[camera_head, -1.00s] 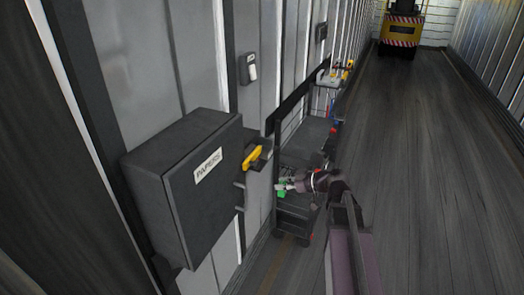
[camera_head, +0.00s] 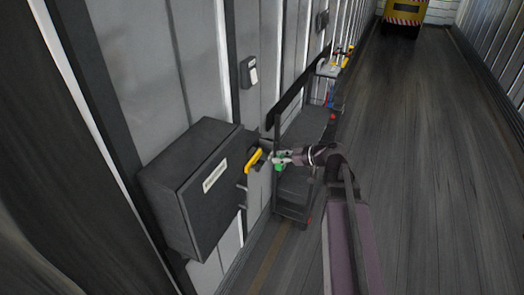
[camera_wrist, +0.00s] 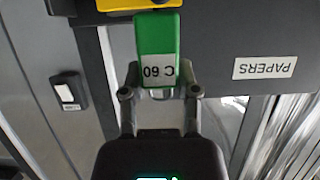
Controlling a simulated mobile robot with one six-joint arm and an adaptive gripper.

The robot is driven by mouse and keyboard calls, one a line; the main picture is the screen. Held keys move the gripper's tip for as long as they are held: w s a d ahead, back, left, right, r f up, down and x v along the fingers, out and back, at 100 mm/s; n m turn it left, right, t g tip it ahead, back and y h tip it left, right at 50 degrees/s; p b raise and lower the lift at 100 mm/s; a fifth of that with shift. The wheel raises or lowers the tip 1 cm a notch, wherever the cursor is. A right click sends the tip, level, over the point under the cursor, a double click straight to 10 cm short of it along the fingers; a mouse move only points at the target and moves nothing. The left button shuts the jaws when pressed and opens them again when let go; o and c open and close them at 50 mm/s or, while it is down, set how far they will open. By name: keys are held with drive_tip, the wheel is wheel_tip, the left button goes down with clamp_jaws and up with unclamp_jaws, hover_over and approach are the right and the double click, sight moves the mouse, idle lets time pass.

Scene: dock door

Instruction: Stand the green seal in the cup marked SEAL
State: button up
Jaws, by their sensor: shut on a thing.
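The green seal (camera_wrist: 158,35) is gripped in my gripper (camera_wrist: 160,80). It carries a white label reading "C 60", upside down in the wrist view. In the head view the green seal (camera_head: 280,167) shows small at the tip of my gripper (camera_head: 285,158), just right of a yellow handle-like part (camera_head: 254,159). My gripper is shut on the seal. I cannot make out a cup marked SEAL in either view.
A dark box (camera_head: 190,185) labelled PAPERS hangs on the wall at left. A dark cart (camera_head: 293,190) stands behind my gripper along the wall. A wall switch (camera_head: 249,72) is above. The floor at right is open, with a yellow vehicle (camera_head: 402,12) far back.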

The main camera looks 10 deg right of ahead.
drive_tip(key=shift+r, duration=0.1)
idle(0.3)
drive_tip(key=b, duration=0.1)
hover_over(257, 142)
drive_tip(key=s+d, duration=0.3)
drive_tip(key=s, duration=0.1)
drive_tip(key=shift+f, duration=0.7)
drive_tip(key=shift+w, duration=0.2)
drive_tip(key=shift+w+a+f+b, duration=0.1)
drive_tip(key=shift+w+f+b, duration=0.2)
drive_tip(key=shift+f+b, duration=0.3)
drive_tip(key=shift+w+f+b, duration=0.25)
drive_tip(key=shift+f+b, duration=0.25)
drive_tip(key=shift+b, duration=0.15)
drive_tip(key=shift+f+b, duration=0.8)
